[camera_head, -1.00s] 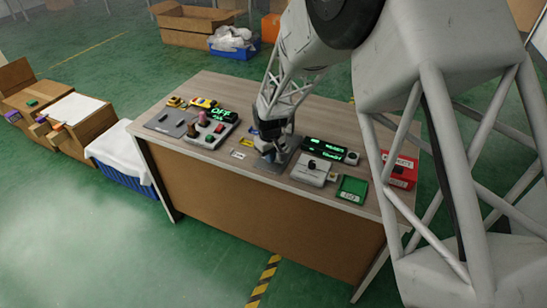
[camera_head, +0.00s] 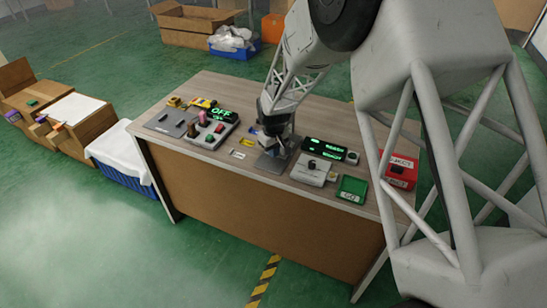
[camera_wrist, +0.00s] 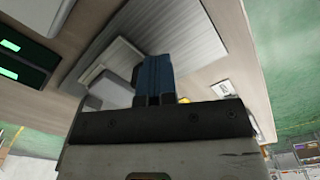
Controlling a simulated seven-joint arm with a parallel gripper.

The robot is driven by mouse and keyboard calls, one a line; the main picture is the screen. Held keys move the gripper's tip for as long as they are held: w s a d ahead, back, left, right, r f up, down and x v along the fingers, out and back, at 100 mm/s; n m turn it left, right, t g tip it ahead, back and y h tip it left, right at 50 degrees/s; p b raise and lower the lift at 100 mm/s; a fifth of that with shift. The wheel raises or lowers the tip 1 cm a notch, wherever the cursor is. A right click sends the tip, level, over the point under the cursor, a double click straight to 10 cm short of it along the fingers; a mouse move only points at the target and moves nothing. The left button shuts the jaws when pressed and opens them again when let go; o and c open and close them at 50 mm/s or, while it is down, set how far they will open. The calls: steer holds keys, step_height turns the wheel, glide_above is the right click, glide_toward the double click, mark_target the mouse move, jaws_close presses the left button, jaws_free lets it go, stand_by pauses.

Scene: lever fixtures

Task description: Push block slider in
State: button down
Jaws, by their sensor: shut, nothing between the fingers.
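The block slider fixture is a grey plate (camera_head: 270,164) near the front middle of the table. It also shows as a ridged plate (camera_wrist: 195,35) in the wrist view. A light grey block (camera_wrist: 110,90) lies left of the fingers in that view. My gripper (camera_head: 274,150) is over the plate in the head view and covers much of it. In the wrist view my gripper (camera_wrist: 155,60) has its blue fingers shut together with nothing between them, close to the block. I cannot tell whether they touch it.
To the left are a button panel (camera_head: 208,134) and a dark grey plate (camera_head: 168,122). To the right are a green-lettered display (camera_head: 323,147), a light grey box (camera_head: 313,170), a green tray (camera_head: 352,189) and a red box (camera_head: 400,172).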

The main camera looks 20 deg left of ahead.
steer(key=shift+w, duration=0.6)
steer(key=shift+s, duration=0.45)
steer(key=shift+r, duration=0.1)
stand_by(0.3)
step_height(320, 180, up, 8)
stand_by(1.3)
steer(key=shift+d, duration=0.1)
stand_by(0.4)
